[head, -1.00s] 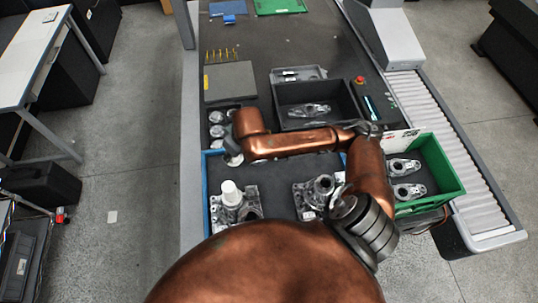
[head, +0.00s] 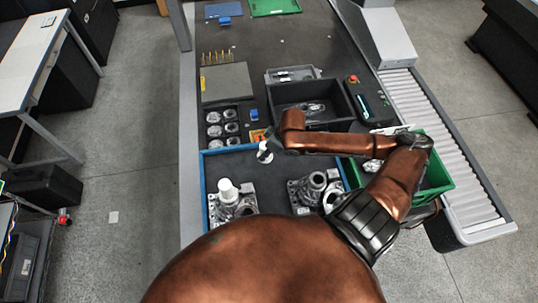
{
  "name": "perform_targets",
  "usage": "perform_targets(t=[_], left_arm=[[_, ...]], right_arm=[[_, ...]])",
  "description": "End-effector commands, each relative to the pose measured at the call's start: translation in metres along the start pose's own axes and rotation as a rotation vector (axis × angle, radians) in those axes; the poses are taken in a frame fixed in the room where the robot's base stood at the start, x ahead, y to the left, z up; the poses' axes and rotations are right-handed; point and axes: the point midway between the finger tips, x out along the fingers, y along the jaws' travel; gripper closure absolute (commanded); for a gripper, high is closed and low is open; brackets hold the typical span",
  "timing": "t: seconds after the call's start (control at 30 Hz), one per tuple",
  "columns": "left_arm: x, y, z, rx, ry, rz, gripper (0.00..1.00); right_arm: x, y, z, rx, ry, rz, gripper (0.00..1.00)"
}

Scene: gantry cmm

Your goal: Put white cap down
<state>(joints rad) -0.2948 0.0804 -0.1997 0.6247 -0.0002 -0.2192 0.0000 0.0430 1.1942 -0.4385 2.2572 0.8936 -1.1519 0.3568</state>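My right arm comes in from the right and reaches left over the far edge of the blue-rimmed tray (head: 203,180). My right gripper (head: 265,147) points down there, small and partly hidden by its wrist. A small white cap (head: 265,157) shows at its fingertips, above the tray floor, and the gripper appears shut on it. Another white cap-like cylinder (head: 227,189) stands upright on the left metal housing in the tray. The right metal housing (head: 315,187) has an open top. My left gripper is not in view.
A black holder with several round metal parts (head: 214,131) stands beyond the tray. A black bin (head: 340,88) and a green bin (head: 438,176), each with metal parts, lie beyond and right. The roller conveyor (head: 450,150) runs along the right. The tray's far middle is bare.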

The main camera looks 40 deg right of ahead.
Motion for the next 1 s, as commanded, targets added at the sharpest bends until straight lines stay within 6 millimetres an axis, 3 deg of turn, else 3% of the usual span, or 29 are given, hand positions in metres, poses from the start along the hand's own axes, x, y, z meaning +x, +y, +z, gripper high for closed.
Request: perform_targets(t=[0.2,0.37,0.6,0.93,0.97,1.0], left_arm=[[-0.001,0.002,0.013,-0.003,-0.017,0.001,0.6],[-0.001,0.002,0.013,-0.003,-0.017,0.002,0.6],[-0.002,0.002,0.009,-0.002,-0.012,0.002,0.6],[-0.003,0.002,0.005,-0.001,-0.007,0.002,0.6],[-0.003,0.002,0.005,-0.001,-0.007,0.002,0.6],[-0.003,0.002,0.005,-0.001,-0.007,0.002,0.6]], right_arm=[[0.016,0.015,0.011,0.0,0.001,0.001,0.87],[0.024,0.022,0.016,0.003,0.0,0.0,0.87],[0.052,0.024,0.028,0.0,0.002,0.001,0.87],[0.054,0.023,0.029,-0.001,0.001,0.0,0.87],[0.055,0.023,0.029,-0.001,0.001,0.0,0.7],[0.055,0.023,0.029,-0.001,0.001,0.0,0.68]])
